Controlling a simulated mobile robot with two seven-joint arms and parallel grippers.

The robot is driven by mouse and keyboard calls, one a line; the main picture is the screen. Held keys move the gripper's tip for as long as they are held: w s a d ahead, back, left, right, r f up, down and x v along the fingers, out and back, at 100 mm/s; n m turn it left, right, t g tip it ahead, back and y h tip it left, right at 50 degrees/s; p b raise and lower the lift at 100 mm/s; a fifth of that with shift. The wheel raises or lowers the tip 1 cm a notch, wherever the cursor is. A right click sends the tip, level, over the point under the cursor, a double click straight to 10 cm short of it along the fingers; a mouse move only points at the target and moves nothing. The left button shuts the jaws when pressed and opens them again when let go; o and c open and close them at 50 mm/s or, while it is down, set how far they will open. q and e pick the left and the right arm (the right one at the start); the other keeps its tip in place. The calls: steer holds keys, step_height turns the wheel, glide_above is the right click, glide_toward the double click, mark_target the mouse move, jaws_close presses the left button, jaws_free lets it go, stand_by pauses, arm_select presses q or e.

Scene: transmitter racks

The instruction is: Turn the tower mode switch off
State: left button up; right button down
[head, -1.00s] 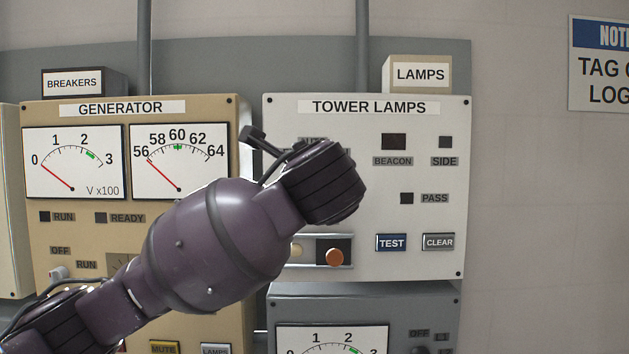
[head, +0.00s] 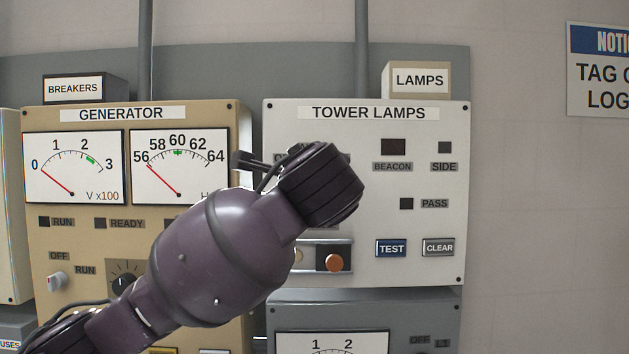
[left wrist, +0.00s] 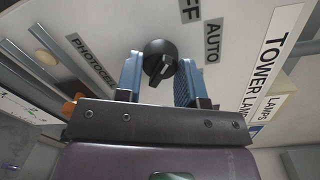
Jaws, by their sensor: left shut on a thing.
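The TOWER LAMPS panel (head: 420,265) is white and stands right of centre in the head view. Its mode switch is a round black knob (left wrist: 160,50) with a raised grip, seen in the left wrist view beside the AUTO label (left wrist: 212,40) and a partly cut-off label ending in FF. My left gripper (left wrist: 157,76) has its two blue fingers on either side of this knob and is shut on it. In the head view my left wrist covers the knob and the fingers. I cannot tell which label the knob points to. My right gripper is not in view.
TEST (head: 391,248) and CLEAR (head: 438,247) buttons and an orange round part (head: 334,263) sit low on the panel. The tan GENERATOR panel (head: 85,230) stands at the left, behind my arm. A grey meter panel (head: 420,300) is below.

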arm_select(q)
steer(key=o, duration=0.9)
